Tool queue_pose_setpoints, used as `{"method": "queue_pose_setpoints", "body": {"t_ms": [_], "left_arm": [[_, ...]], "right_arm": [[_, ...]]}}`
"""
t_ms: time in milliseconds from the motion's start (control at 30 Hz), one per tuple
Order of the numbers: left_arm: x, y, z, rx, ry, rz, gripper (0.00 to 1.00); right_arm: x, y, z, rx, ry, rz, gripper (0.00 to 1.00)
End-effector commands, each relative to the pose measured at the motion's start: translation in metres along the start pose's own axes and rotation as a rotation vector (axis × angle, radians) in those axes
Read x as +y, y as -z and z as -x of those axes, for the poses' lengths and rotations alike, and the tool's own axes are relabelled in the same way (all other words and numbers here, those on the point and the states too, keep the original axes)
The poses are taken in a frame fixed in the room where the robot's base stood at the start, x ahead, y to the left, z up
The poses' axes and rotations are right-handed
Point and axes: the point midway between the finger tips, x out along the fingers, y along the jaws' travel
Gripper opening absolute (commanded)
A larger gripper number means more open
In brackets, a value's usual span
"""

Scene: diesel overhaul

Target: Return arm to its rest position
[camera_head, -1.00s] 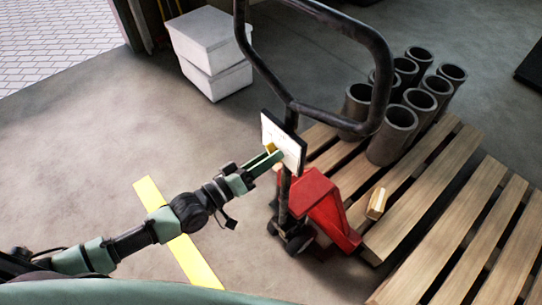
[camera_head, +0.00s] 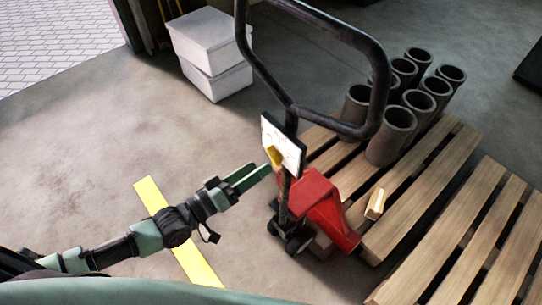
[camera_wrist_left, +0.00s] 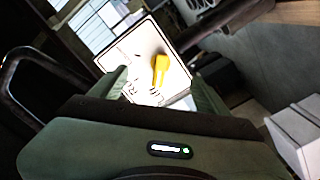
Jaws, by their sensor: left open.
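My left arm reaches in from the lower left in the head view. Its green gripper (camera_head: 258,173) is open and empty, a little to the left of and below the white plate (camera_head: 285,146) on the pallet jack's handle post. A yellow piece (camera_head: 273,156) sits on the plate, and no finger is closed on it. In the left wrist view the plate (camera_wrist_left: 150,62) and the yellow piece (camera_wrist_left: 160,68) show beyond and between the two green fingers (camera_wrist_left: 160,92). My right gripper is not in view.
A red pallet jack (camera_head: 318,202) with a black loop handle (camera_head: 374,85) stands right of my gripper. Wooden pallets (camera_head: 425,195) carry several grey cylinders (camera_head: 392,135) and a small wooden block (camera_head: 375,204). White boxes (camera_head: 208,50) stand behind. Floor left of the jack is open.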

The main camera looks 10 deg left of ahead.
Motion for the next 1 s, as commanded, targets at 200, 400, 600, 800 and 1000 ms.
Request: {"method": "queue_pose_setpoints", "body": {"t_ms": [200,400,600,800,1000], "left_arm": [[0.0,0.001,0.021,0.0,0.0,0.0,0.76],[0.0,0.0,0.021,0.001,-0.001,0.0,0.76],[0.0,0.0,0.021,0.001,0.0,0.0,0.76],[-0.012,-0.004,0.021,-0.004,0.026,-0.021,0.76],[-0.107,-0.045,0.034,-0.072,0.246,-0.181,0.76]], "right_arm": [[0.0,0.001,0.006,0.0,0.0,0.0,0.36],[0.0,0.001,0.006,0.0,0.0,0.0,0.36],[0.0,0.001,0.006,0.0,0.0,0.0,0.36],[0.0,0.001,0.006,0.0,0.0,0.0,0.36],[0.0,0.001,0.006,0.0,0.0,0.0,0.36]]}}
